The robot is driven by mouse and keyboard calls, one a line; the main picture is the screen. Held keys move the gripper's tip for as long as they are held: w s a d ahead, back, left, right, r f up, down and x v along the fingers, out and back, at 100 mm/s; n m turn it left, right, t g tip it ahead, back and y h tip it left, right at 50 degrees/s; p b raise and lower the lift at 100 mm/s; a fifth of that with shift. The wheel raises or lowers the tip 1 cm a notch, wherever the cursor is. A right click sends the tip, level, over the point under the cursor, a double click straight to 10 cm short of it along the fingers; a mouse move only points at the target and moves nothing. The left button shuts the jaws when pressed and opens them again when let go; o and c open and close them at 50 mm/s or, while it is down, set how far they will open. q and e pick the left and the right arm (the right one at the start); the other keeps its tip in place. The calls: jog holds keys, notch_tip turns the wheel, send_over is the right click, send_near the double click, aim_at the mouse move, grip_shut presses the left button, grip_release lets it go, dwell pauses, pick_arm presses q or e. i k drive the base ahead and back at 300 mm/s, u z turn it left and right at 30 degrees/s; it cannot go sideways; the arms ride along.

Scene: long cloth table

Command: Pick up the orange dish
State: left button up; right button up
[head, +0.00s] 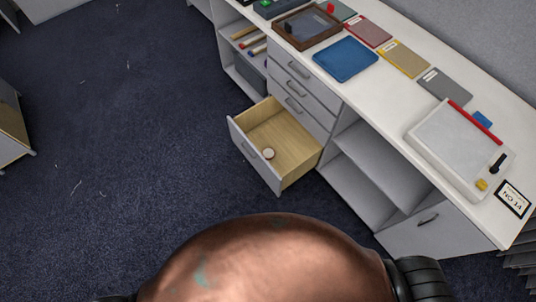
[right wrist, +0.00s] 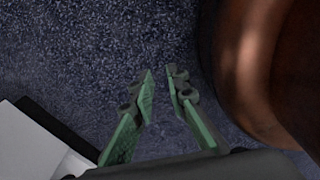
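No orange dish can be made out in either view. In the head view an open drawer (head: 290,136) with a pale wood inside holds one small round pale item (head: 269,153) with a dark edge; it does not look like an orange dish. My right gripper (right wrist: 160,75) shows in the right wrist view with its green fingers apart. Nothing is between them, and dark blue carpet lies beyond. My left gripper is in neither view.
The long white counter (head: 390,100) carries a blue tray (head: 345,59), a brown framed box (head: 308,27), several folders and a white board (head: 450,150). Open shelves (head: 375,165) lie right of the drawer. The carpet (head: 110,130) at left is mostly clear.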

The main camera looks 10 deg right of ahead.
aim_at(269, 153)
jog(key=u, duration=1.7)
jog(key=i, duration=1.4)
jog(key=z, duration=2.05)
